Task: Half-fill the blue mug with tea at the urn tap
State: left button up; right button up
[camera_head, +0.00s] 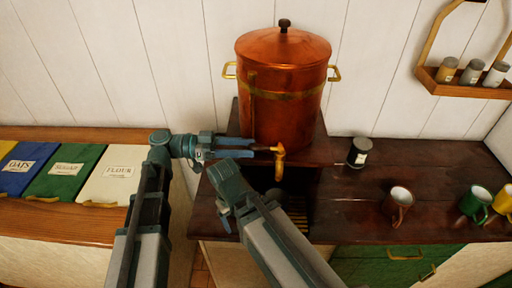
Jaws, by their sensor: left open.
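The copper urn (284,92) stands on a raised dark wooden shelf against the wall, its lid on. Its golden tap (279,162) points down at the front. My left gripper (252,147) is open, reaching in from the left, with its fingertips just left of the tap and close to it; whether they touch cannot be told. My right gripper (226,212) is below the left one, in front of the urn stand. Its fingers are mostly hidden, and I cannot see what it holds.
A brown mug (398,202), a green mug (474,203) and a yellow mug (503,200) stand on the right counter (345,215). A dark jar (358,152) stands right of the urn. A spice rack (465,88) hangs above. Labelled bins, including flour (115,173), are at left.

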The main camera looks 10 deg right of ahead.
aim_at(256, 148)
pick_arm(q)
jog(key=shift+x, duration=1.65)
jog(key=shift+c, duration=0.3)
grip_shut()
